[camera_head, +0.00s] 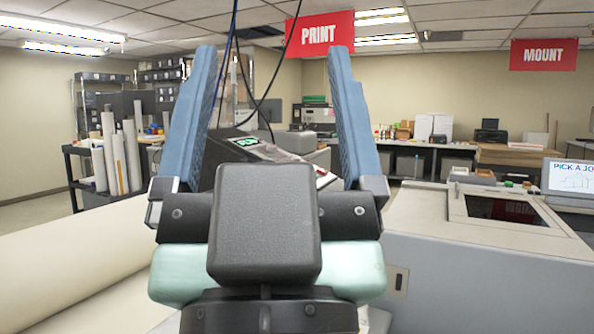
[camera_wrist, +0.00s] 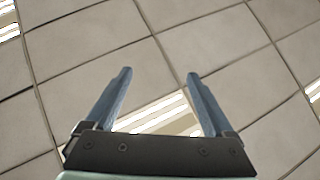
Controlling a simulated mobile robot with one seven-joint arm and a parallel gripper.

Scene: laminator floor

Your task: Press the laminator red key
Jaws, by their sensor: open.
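My gripper (camera_head: 272,50) stands upright in the middle of the head view, its two blue fingers wide apart with nothing between them. It also shows in the wrist view (camera_wrist: 158,73), open and pointing at the ceiling. Behind it, between the fingers, is a dark control panel with a lit green display (camera_head: 247,142), which may belong to the laminator. My gripper hides the panel's lower part. Small reddish and pale marks lie right of the display, but I cannot make out a red key. The wrist view shows no laminator.
A wide cream roll or sheet (camera_head: 70,265) fills the lower left. A grey machine (camera_head: 470,265) with a dark window stands at right, beside a screen (camera_head: 572,178). A rack of paper rolls (camera_head: 110,155) stands at back left. Dark cables hang behind my gripper.

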